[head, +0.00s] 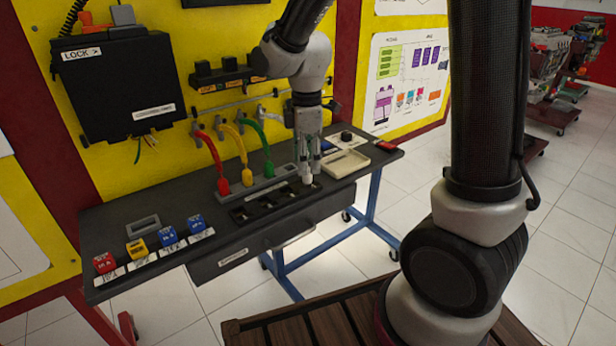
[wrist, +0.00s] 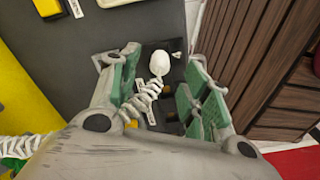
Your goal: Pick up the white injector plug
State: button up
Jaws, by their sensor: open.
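The white injector plug (wrist: 160,63) shows in the wrist view with a coiled white cable running back from it. It lies between the two green-padded fingers of my gripper (wrist: 155,80), with gaps on both sides. In the head view my gripper (head: 310,168) points down at the right end of the grey plug rack, and the white plug (head: 307,179) is partly hidden by its fingers. The fingers are open and hold nothing that I can see. Red (head: 223,187), yellow (head: 247,180) and green (head: 269,170) plugs stand in the rack to the left.
A black socket block (head: 240,215) sits in front of the rack. A beige tray (head: 361,160) is to the right on the dark bench. Small red, yellow and blue blocks (head: 168,236) line the left front.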

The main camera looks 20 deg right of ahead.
aim_at(307, 182)
notch_tip(307, 182, down, 4)
jog(key=shift+d+f, duration=0.1)
jog(key=shift+f, duration=0.05)
jog(key=c, duration=1)
